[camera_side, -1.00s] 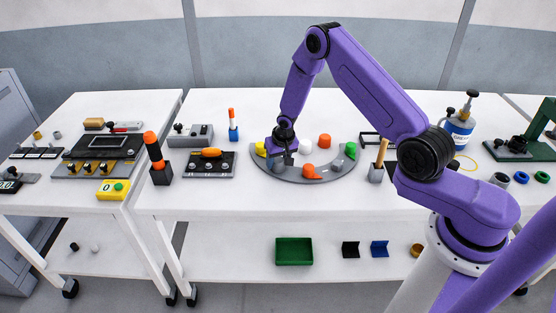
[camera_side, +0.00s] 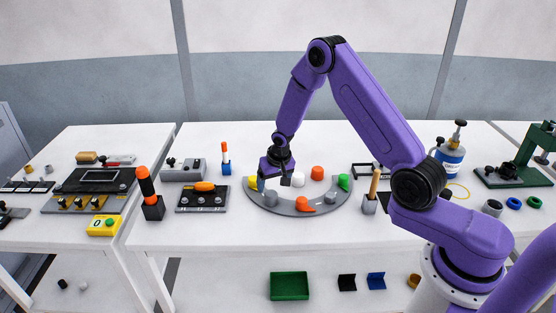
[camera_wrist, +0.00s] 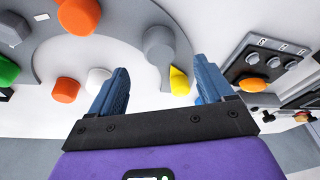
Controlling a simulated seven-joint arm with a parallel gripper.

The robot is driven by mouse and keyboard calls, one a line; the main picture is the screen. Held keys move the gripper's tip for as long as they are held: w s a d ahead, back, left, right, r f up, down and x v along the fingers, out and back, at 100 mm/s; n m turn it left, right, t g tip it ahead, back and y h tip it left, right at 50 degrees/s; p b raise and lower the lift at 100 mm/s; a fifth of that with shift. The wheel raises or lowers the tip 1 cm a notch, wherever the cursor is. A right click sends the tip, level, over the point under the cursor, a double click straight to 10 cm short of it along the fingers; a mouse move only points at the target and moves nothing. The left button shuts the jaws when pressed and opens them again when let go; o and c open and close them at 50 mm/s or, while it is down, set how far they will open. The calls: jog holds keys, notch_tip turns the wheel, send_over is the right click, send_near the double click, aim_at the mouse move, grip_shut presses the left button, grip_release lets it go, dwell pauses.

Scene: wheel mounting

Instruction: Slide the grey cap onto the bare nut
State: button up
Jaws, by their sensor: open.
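A rounded grey piece (camera_wrist: 159,43), which looks like the grey cap, sits on the curved grey tray (camera_wrist: 120,12) in the wrist view. My gripper (camera_wrist: 160,68) is open and empty. Its blue fingers point toward the grey piece, which shows beyond and between the fingertips without visible contact. In the side view my gripper (camera_side: 285,182) is over the left part of the tray (camera_side: 330,205), pointing down. The grey piece (camera_side: 271,198) shows there just below and left of the gripper, partly merging with the tray. I cannot make out a bare nut for certain.
A yellow piece (camera_wrist: 180,82) stands close to the right finger, and a white piece (camera_wrist: 97,80) is near the left one. Orange (camera_side: 317,172) and green (camera_side: 344,182) pieces stand around the tray. A knobbed panel (camera_side: 203,199) is to the left.

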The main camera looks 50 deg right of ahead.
jog(key=v, duration=1.1)
jog(key=shift+s+r, duration=0.1)
jog(key=s+a+r+n+g+y, duration=0.1)
jog(key=s+a+r+n, duration=0.3)
jog(key=s, duration=0.3)
jog(key=s+a+r+n, duration=0.3)
jog(key=s+a+n, duration=0.1)
jog(key=s+a, duration=0.25)
jog(key=s+d+r+n, duration=0.1)
jog(key=s+n, duration=0.3)
jog(key=s, duration=0.7)
jog(key=s+d+r+n+g, duration=0.1)
jog(key=s+n, duration=0.4)
jog(key=s, duration=0.5)
jog(key=shift+s+d+r+g, duration=0.2)
jog(key=shift+s+r+g, duration=0.1)
jog(key=shift+s+r, duration=0.15)
